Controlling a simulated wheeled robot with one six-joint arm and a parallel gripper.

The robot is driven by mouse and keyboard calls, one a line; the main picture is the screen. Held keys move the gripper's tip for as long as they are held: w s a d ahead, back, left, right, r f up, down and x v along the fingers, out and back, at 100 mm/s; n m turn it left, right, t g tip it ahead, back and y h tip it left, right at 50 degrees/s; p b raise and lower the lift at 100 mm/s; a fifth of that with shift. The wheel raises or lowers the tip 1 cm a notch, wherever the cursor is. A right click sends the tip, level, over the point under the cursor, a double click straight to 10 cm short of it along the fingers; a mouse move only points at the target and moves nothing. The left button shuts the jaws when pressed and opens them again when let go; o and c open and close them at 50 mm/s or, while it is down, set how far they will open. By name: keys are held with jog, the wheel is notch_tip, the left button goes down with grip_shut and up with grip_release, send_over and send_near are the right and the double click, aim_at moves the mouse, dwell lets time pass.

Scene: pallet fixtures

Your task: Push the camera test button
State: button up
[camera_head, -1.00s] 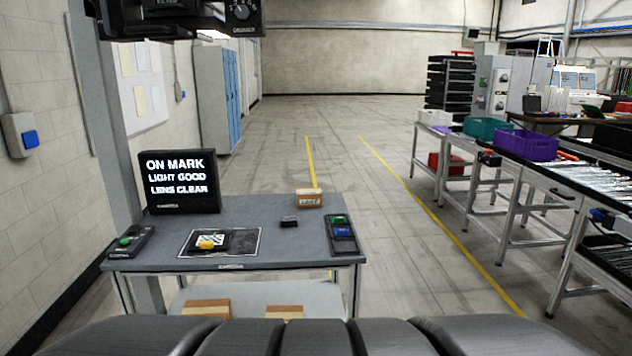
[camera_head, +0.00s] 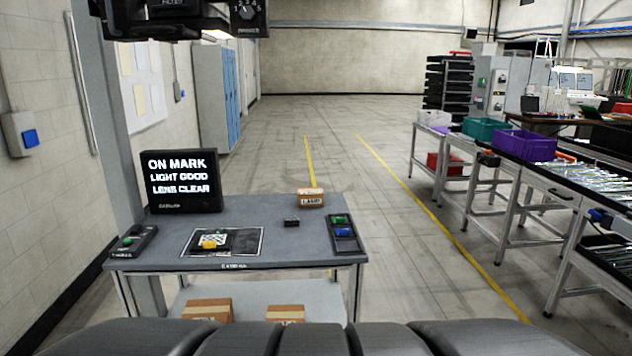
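A grey table (camera_head: 268,212) stands ahead, left of the picture's middle. At its left front is a dark box (camera_head: 134,241) with a green button (camera_head: 128,240); its small label is too blurred to read. A black display (camera_head: 183,181) at the back left reads "ON MARK", "LIGHT GOOD", "LENS CLEAR". A dark framed mat (camera_head: 245,246) bears a checkered piece (camera_head: 211,239) with a yellow part (camera_head: 210,244). A dark overhead unit with a numbered dial (camera_head: 246,13) is cut off at the top. My gripper is not in view.
A dark tray (camera_head: 345,235) with green and blue pieces, a small black block (camera_head: 291,222) and a labelled carton (camera_head: 311,198) are on the table. Benches (camera_head: 500,172) stand right. The marked aisle floor between is clear.

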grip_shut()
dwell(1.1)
